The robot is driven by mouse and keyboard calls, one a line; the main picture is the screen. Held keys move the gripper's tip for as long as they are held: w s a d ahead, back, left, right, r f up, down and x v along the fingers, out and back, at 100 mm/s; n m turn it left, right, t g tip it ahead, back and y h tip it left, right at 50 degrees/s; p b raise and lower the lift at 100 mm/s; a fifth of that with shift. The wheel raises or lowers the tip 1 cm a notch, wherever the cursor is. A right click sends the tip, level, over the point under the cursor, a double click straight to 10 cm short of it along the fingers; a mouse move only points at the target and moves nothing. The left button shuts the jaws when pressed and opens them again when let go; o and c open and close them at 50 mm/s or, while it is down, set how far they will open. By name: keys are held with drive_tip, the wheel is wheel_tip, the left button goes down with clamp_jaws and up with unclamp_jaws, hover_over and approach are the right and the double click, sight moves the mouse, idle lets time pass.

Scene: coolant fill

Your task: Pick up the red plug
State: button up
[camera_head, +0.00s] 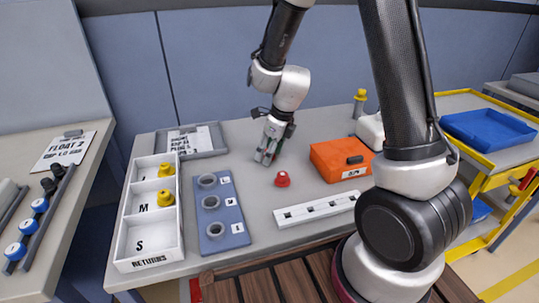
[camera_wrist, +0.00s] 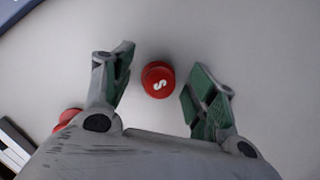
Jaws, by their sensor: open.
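A round red plug (camera_wrist: 158,79) marked with a white S stands on the grey table in the wrist view, between and slightly beyond the two green-padded fingertips of my gripper (camera_wrist: 161,85). The fingers are apart and nothing is held. A second red object (camera_wrist: 67,119) shows partly behind the left finger. In the head view, my gripper (camera_head: 267,155) points down near the table's middle. One red plug (camera_head: 282,180) stands on the table just in front of it; I cannot tell which of the two red things this is. The other is hidden there.
A white slotted strip (camera_head: 315,208) lies in front. A blue plate with grey rings (camera_head: 220,236) and a white returns tray (camera_head: 150,266) with yellow plugs are left. An orange box (camera_head: 326,168) and a yellow-topped bottle (camera_head: 359,104) stand right.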

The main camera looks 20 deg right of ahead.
drive_tip(key=c, duration=0.8)
drive_tip(key=shift+o, duration=0.2)
drive_tip(key=shift+r, duration=0.1)
